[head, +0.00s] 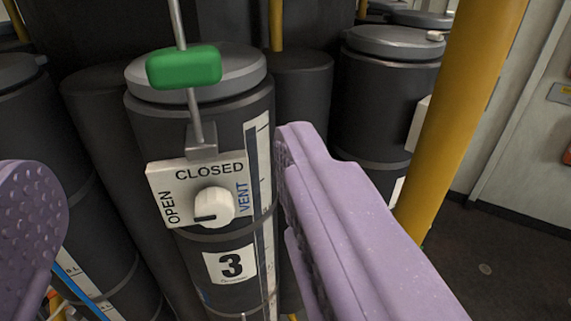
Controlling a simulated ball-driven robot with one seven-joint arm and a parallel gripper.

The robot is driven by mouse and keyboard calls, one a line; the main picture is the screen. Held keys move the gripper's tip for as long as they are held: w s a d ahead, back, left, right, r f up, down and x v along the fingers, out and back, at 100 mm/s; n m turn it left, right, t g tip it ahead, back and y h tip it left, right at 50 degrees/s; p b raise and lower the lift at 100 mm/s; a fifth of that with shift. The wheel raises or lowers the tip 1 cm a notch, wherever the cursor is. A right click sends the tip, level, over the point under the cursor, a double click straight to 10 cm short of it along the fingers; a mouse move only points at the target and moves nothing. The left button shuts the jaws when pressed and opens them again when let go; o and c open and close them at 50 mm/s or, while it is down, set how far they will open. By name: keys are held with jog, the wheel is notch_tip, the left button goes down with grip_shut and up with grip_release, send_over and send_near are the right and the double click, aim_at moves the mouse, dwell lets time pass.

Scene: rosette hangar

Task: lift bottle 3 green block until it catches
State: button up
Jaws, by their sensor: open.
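Bottle 3 (228,125) is a dark grey upright cylinder, left of centre, with a black "3" on a white label. Its green block (184,68) sits on a thin metal rod in front of the bottle's grey top, above a small grey bracket. Below it is a white plate marked OPEN, CLOSED and VENT, with a white knob (213,206). My gripper (170,185) has two purple fingers spread wide, one at the left edge and one right of the bottle. It is open and empty. The green block shows above and between the fingers, apart from both.
A yellow post (464,100) stands at the right. Another dark bottle (386,95) is behind it, and more dark cylinders stand at the left and back. Dark floor (500,250) and a pale door (535,130) show at the right.

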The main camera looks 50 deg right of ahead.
aim_at(184, 74)
jog(key=shift+b+x, duration=0.55)
jog(key=shift+x, duration=5.3)
jog(key=shift+c, duration=0.2)
jog(key=c, duration=1.1)
jog(key=shift+r+p, duration=4.15)
jog(key=shift+r, duration=0.6)
jog(key=shift+c, duration=0.2)
jog(key=o, duration=1.2)
jog(key=shift+f, duration=0.15)
jog(key=v, duration=0.9)
